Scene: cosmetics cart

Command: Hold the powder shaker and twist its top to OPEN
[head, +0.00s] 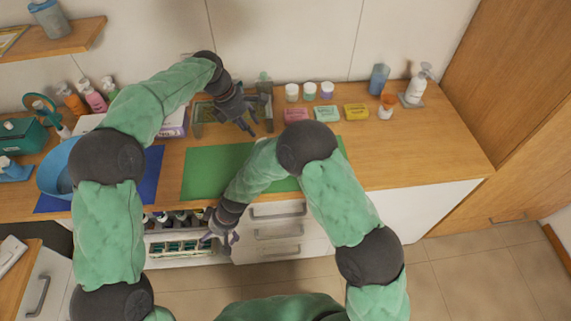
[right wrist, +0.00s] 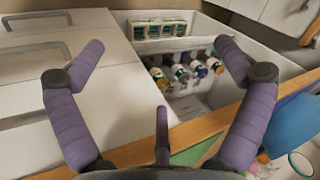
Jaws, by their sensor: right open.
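My left gripper (head: 256,126) is over the back of the counter beside the green mat (head: 200,172). Its fingers look apart, and I see nothing between them.
Pink, green and yellow boxes (head: 326,113), white jars (head: 309,91) and a pump bottle (head: 416,85) stand at the back right. A blue bowl (head: 52,172) is at left. White drawers (head: 278,232) are beside the rack.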

